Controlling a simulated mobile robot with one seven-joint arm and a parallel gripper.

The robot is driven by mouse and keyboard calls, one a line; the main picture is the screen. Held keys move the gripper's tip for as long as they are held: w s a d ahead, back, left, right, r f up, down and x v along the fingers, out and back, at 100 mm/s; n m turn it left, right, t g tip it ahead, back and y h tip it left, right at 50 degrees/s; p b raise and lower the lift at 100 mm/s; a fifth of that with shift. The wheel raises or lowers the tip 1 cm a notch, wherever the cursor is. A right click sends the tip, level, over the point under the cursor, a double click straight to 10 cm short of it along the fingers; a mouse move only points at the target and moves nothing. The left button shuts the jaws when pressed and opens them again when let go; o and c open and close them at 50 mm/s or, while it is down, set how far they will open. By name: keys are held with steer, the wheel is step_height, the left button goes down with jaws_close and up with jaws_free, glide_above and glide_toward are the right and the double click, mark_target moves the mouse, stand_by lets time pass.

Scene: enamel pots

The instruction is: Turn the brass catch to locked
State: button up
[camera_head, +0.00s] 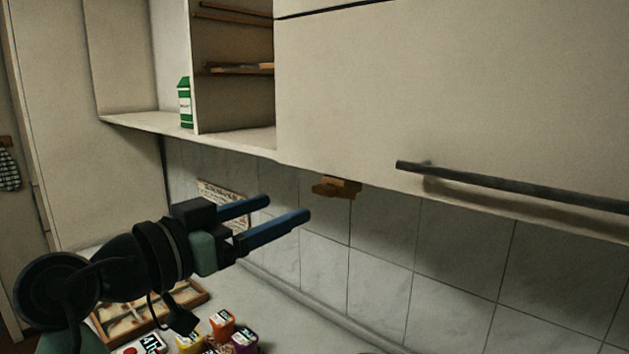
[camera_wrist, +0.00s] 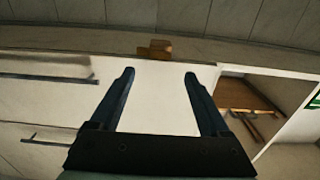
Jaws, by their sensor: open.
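The brass catch (camera_head: 337,187) sits under the bottom edge of the pale wall cabinet (camera_head: 450,90), left of its long dark handle. In the wrist view the catch (camera_wrist: 156,49) shows at the cabinet edge, beyond and roughly between my fingertips. My gripper (camera_head: 289,208) has two blue fingers, open and empty. In the head view it is left of the catch and a little lower, apart from it. I cannot tell from these views which position the catch is in.
The dark bar handle (camera_head: 510,188) sticks out from the cabinet front. An open shelf holds a green and white carton (camera_head: 185,103). Below are a wooden tray (camera_head: 140,312) and several small colourful packs (camera_head: 222,324) on the counter. The tiled wall (camera_head: 385,235) below the catch is bare.

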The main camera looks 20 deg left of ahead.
mark_target(320, 192)
steer(key=p+x, duration=0.2)
steer(key=x, duration=0.4)
steer(key=shift+w+r+p, duration=0.15)
steer(key=shift+w+p, duration=0.15)
steer(key=shift+x, duration=0.8)
steer(key=shift+c, duration=0.2)
jaws_close()
